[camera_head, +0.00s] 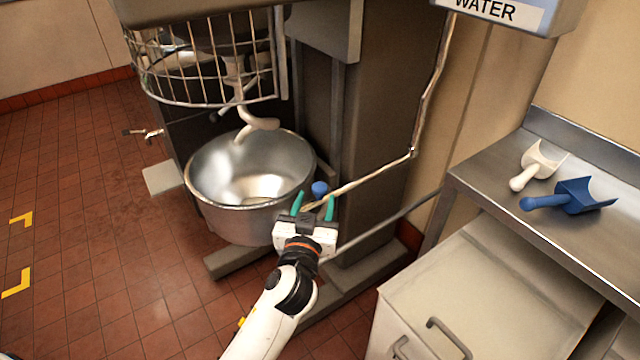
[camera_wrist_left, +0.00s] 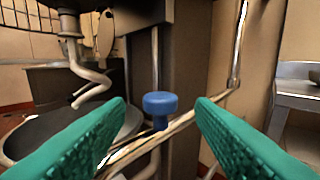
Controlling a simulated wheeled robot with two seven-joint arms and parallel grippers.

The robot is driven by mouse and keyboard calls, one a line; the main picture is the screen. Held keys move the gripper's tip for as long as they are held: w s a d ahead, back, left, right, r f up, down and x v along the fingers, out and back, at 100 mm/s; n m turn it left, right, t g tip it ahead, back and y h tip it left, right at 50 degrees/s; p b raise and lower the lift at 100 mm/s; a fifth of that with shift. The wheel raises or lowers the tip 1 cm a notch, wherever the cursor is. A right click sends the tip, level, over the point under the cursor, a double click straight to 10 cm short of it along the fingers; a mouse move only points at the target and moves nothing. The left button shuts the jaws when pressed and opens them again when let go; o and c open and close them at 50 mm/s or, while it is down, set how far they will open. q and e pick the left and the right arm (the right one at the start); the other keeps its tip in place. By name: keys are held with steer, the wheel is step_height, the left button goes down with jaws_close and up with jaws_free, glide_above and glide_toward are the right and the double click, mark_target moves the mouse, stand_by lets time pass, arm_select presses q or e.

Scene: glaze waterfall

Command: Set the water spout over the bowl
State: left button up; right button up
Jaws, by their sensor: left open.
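The large metal mixer bowl (camera_head: 240,222) stands under the mixer, with the dough hook (camera_head: 256,126) above it. The water spout (camera_head: 375,173) is a thin metal pipe running from an elbow on the right toward the bowl's right rim; its blue knob (camera_head: 319,188) stands near its end. My left gripper (camera_head: 314,204) is at the bowl's right side, its green fingers open, one on each side of the spout's end area. In the left wrist view the blue knob (camera_wrist_left: 160,104) lies between and beyond the fingers, apparently untouched. My right gripper is out of view.
A wire guard (camera_head: 205,75) hangs above the bowl, and the mixer column (camera_head: 375,110) stands behind the spout. A steel counter (camera_head: 560,225) with a white scoop (camera_head: 535,167) and a blue scoop (camera_head: 570,196) is at right. Tiled floor lies open at left.

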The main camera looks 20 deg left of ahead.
mark_target(318, 193)
arm_select(q)
steer(key=w, duration=0.5)
steer(key=shift+a, duration=0.3)
jaws_close()
